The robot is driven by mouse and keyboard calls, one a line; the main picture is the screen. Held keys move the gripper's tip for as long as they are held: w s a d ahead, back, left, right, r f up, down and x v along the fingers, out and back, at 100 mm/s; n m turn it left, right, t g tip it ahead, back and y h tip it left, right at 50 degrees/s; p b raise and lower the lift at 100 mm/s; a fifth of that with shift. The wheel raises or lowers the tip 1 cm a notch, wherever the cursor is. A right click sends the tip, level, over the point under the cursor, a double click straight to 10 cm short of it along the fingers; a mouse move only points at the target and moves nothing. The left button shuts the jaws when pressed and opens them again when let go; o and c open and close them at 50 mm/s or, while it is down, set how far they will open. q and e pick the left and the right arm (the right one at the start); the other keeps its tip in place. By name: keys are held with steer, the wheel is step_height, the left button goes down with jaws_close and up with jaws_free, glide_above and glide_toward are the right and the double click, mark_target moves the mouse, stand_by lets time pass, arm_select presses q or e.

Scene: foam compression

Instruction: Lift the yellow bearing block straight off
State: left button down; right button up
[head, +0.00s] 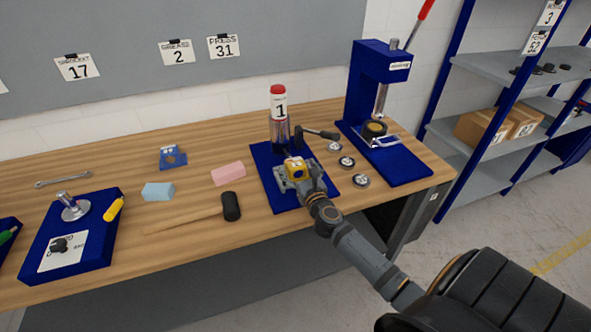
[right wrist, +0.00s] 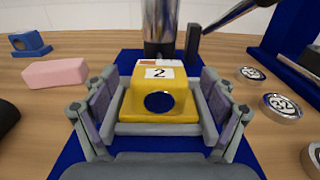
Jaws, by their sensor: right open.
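The yellow bearing block (right wrist: 160,94), marked 2 and with a round dark bore, sits upright on a grey base on the blue press plate. In the head view the block (head: 296,170) is on the blue mat (head: 283,201) in front of the red-topped cylinder marked 1 (head: 279,107). My right gripper (right wrist: 160,115) is open, with one finger on each side of the block. Gaps show between the fingers and the block's sides. In the head view my right gripper (head: 298,175) partly hides the block's base. My left gripper is not in view.
A pink foam block (head: 228,173), a blue foam block (head: 158,192) and a mallet (head: 231,206) lie to the left. Several round discs (head: 347,162) lie to the right, before the blue arbor press (head: 376,80). The cylinder stands close behind the block.

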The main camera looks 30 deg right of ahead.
steer(key=x, duration=0.3)
steer(key=shift+f, duration=0.15)
steer(key=shift+s, duration=0.2)
steer(key=shift+c, duration=0.3)
steer(key=shift+c, duration=1.3)
steer(key=shift+a, duration=0.1)
steer(key=c, duration=1.5)
